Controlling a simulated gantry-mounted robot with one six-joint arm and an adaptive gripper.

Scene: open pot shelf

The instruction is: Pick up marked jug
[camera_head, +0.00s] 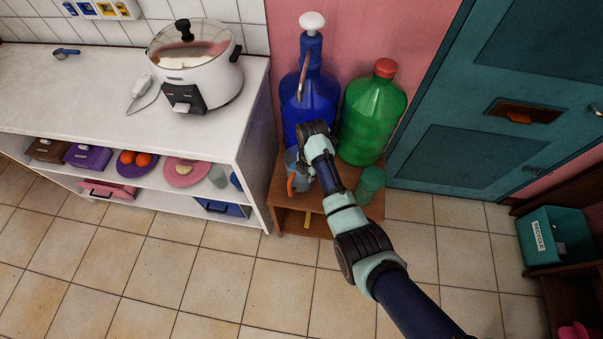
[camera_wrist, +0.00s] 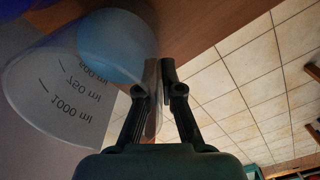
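The marked jug (camera_wrist: 62,85) is clear, with 500, 750 and 1000 ml marks appearing upside down in the wrist view. A light blue round area shows inside it. In the head view the jug (camera_head: 293,162) is at the left of the small wooden stand's top, partly hidden by my arm, with an orange part at its front. My gripper (camera_wrist: 160,72) has its fingers close together at the jug's side, one seen through or inside the clear wall, the other outside. They look shut on the wall. My gripper also shows in the head view (camera_head: 308,132). Whether the jug touches the stand is unclear.
A blue bottle (camera_head: 309,90) with a white top and a green bottle (camera_head: 372,118) with a red cap stand close behind. A green cup (camera_head: 370,184) is to the right. The white shelf unit (camera_head: 255,150) is close on the left. The tiled floor in front is clear.

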